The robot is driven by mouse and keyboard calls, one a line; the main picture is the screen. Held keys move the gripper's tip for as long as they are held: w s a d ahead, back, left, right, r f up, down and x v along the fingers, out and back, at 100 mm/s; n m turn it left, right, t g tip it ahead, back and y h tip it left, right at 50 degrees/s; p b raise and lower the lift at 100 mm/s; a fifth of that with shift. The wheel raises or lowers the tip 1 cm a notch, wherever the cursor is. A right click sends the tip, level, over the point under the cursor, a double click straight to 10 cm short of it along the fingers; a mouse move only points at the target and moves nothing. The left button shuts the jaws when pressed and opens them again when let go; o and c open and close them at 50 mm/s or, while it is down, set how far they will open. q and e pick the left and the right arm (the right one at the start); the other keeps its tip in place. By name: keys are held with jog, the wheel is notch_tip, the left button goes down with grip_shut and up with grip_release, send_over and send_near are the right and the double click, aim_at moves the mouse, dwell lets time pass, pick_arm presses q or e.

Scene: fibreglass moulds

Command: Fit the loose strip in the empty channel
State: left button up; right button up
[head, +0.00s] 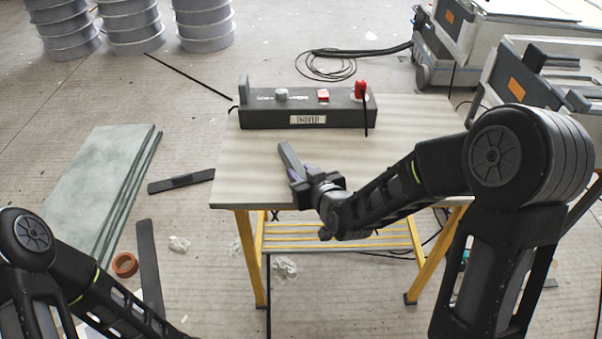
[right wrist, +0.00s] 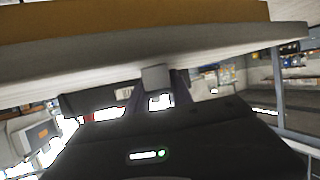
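A grey strip (head: 289,158) points up and left from my right gripper (head: 299,177), above the table's front part. The gripper appears shut on the strip's near end. In the right wrist view the strip (right wrist: 155,77) shows as a short grey block between the dark fingers (right wrist: 159,93). A long dark grey box (head: 262,117) with a white label stands at the back of the table, apart from the strip. I cannot make out an empty channel on it. My left arm reaches out of the bottom edge, and its gripper is hidden.
The table (head: 240,165) is clear in front of the box. A grey upright block (head: 243,88), a grey cylinder (head: 281,94), a red-and-white block (head: 323,96) and a red knob (head: 361,89) are on the box. Greenish sheets (head: 95,185) lie on the floor at left.

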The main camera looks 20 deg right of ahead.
jog(key=o, duration=0.4)
jog(key=shift+o, duration=0.2)
jog(key=shift+r, duration=0.15)
jog(key=shift+r+p, duration=0.15)
jog(key=shift+p, duration=0.2)
jog(key=p+v, duration=0.1)
jog(key=v, duration=0.2)
jog(key=shift+s+r, duration=0.25)
jog(key=shift+r, duration=0.05)
jog(key=p+v, duration=0.8)
jog(key=p, duration=1)
jog(key=shift+s+f, duration=0.2)
jog(key=shift+f, duration=0.05)
